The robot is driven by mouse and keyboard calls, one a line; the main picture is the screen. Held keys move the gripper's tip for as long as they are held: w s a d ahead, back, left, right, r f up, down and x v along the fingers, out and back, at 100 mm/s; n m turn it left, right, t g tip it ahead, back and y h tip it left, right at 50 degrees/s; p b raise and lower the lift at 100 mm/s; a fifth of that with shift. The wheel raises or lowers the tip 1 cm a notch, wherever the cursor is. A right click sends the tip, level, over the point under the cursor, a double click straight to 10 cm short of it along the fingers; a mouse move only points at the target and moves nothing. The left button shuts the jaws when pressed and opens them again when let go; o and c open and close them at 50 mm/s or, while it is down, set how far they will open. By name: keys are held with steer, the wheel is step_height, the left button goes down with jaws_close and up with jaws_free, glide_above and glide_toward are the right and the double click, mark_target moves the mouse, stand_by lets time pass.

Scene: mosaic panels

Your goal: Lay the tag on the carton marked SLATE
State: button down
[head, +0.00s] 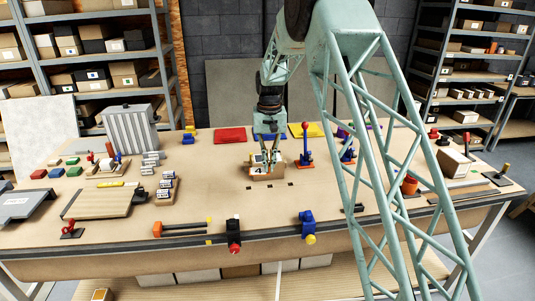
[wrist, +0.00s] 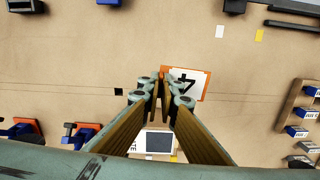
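My gripper (head: 268,154) points down just above a small tan carton (head: 270,176) in the middle of the bench. A white label reading 4 (head: 257,171) shows there. In the wrist view the label (wrist: 187,80) has an orange-brown border and lies beside the fingertips. A white card with a dark slate-grey square (wrist: 158,143) shows below, partly behind the fingers. I cannot tell which piece is the loose tag. In the wrist view my gripper (wrist: 162,84) has its fingers close together with a narrow gap. Whether anything thin is between them is hidden.
Small black squares (wrist: 118,91) mark the bench near the carton. A tray of blue-and-white pieces (head: 167,188) stands to the left. A red panel (head: 230,135) and a yellow panel (head: 305,130) lie behind. A red-and-blue clamp (head: 305,147) stands to the right.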

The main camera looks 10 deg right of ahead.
steer(key=shift+n, duration=0.5)
steer(key=shift+w+a+r+p, duration=0.25)
steer(key=shift+w+a+p, duration=0.45)
steer(key=shift+w+p, duration=0.25)
steer(key=shift+w+a+r+p, duration=0.2)
steer(key=shift+w+a+p, duration=0.55)
steer(key=shift+w, duration=0.3)
steer(key=shift+w+d, duration=0.15)
steer(key=shift+w+d+f+p, duration=0.25)
steer(key=shift+w+d+p, duration=0.25)
steer(key=shift+w+d, duration=1.3)
steer(key=shift+w+d+f+p, duration=0.25)
steer(key=shift+w+d+p, duration=0.55)
steer(key=shift+w, duration=1.65)
steer(key=shift+w+d+f+p, duration=0.25)
steer(key=shift+w+d, duration=1.35)
steer(key=shift+w, duration=0.55)
steer(key=shift+w+d, duration=0.1)
steer(key=shift+w, duration=0.05)
steer(key=shift+f+p, duration=0.45)
steer(key=shift+f, duration=1.3)
steer(key=shift+f, duration=0.15)
steer(key=c, duration=3)
jaws_free()
steer(key=shift+o, duration=0.4)
